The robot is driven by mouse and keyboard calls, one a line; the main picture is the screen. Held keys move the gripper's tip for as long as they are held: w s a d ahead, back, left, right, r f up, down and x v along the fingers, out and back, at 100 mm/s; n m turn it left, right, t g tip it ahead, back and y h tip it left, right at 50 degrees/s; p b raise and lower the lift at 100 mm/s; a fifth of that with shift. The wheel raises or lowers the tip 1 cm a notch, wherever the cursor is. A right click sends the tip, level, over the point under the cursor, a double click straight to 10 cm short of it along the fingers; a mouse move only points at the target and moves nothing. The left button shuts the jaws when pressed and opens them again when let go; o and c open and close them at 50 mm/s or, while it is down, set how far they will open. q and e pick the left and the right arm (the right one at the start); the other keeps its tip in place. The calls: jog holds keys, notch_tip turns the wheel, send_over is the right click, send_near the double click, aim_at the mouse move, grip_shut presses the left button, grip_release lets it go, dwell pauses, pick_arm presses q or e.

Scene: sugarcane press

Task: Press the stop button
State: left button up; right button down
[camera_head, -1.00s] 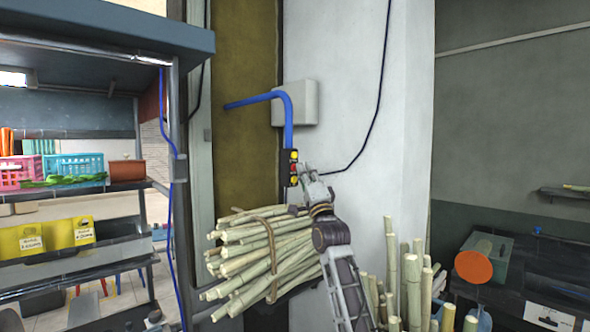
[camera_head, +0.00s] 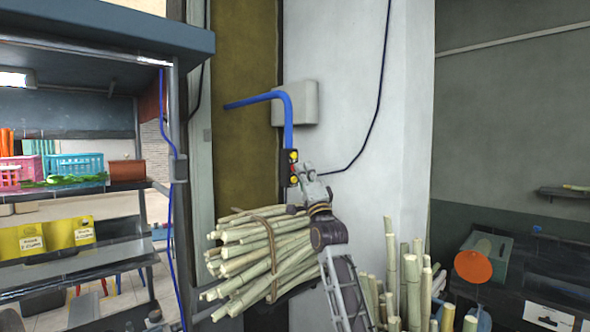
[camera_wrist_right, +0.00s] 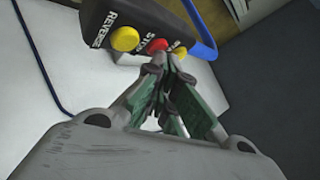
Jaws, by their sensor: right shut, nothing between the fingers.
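A dark button box (camera_head: 289,158) hangs at the end of a blue pipe by the wall. In the right wrist view the box (camera_wrist_right: 93,20) carries a yellow button (camera_wrist_right: 125,38) marked REVERSE, the red stop button (camera_wrist_right: 158,45) in the middle, and another yellow button (camera_wrist_right: 181,51) beyond it. My right gripper (camera_head: 298,170) is shut and empty, its tips close beside the box. In the wrist view the tips of the right gripper (camera_wrist_right: 173,62) are just by the red button's lower right edge; whether they touch it I cannot tell. My left gripper is not in view.
A tied bundle of cane (camera_head: 255,250) lies below the box, and upright canes (camera_head: 410,280) stand to the right. The blue pipe (camera_head: 288,115) runs above the box, in front of a grey wall box (camera_head: 303,103). A shelf unit (camera_head: 90,190) stands at left.

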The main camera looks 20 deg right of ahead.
dwell(0.8)
jog(key=shift+s+d, duration=0.25)
jog(key=shift+s, duration=0.45)
jog(key=shift+s+d+b, duration=0.1)
jog(key=shift+s+d, duration=0.15)
jog(key=shift+s, duration=0.55)
jog(key=shift+s+d+b, duration=0.15)
jog(key=shift+s+d, duration=0.15)
jog(key=shift+s, duration=0.45)
jog(key=shift+s+d+b, duration=0.1)
jog(key=shift+s+d, duration=0.15)
jog(key=shift+s, duration=0.55)
jog(key=shift+w+f, duration=0.1)
jog(key=shift+f, duration=0.05)
